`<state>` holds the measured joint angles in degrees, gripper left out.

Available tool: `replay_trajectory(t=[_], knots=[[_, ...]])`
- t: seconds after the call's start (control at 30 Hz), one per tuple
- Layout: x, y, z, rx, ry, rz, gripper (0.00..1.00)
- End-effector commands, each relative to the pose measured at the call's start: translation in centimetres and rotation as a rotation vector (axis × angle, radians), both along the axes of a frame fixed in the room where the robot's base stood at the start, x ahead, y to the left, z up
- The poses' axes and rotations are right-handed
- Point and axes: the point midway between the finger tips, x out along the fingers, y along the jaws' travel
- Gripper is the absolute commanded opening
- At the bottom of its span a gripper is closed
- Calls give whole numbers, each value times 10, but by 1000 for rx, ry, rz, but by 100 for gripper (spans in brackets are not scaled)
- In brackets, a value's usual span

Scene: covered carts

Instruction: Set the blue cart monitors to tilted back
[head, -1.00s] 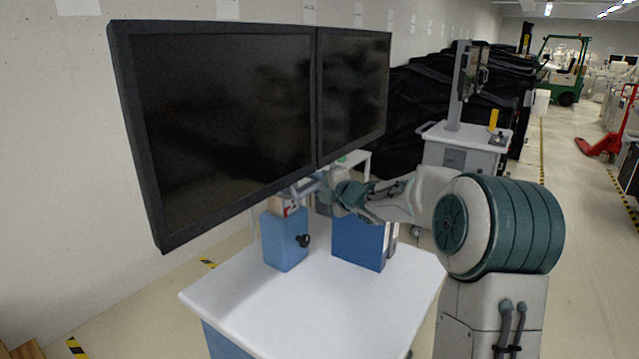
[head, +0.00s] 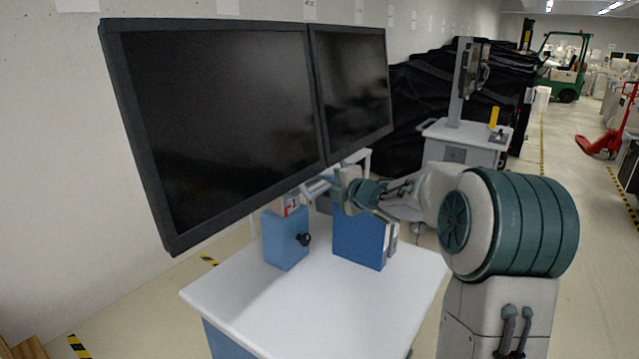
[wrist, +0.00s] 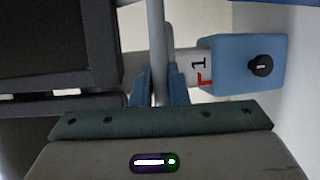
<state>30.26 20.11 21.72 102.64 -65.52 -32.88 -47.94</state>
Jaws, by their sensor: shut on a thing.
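Two black monitors, the left one (head: 215,120) and the right one (head: 352,85), hang side by side over the blue cart's white top (head: 290,310). They lean, with their lower edges nearer me than their upper edges. My gripper (head: 338,180) is below the right monitor. In the wrist view my gripper (wrist: 160,90) has its two blue fingers closed around a thin grey bar (wrist: 156,30). The bar also shows under the screens in the head view (head: 318,187). A blue block with a black knob (head: 285,240) stands on the cart; it carries a red mark and "1".
A second blue box (head: 358,240) stands on the cart below my gripper. A grey cart with a pole-mounted device (head: 462,130) stands behind, near black covered carts (head: 415,95). The wall is close behind the monitors. The cart's front top is clear.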

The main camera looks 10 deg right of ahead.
Motion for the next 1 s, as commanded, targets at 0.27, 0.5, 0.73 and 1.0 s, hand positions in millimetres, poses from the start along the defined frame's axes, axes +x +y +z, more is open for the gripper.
replay_trajectory(t=[0.27, 0.5, 0.73, 1.0], knots=[[-18, -22, 14, 0, -1, -9, 0], [-17, -21, 14, 0, -2, -9, 23], [-17, -18, 14, 0, -1, -3, 36], [-27, -22, 15, -2, -1, -4, 36]])
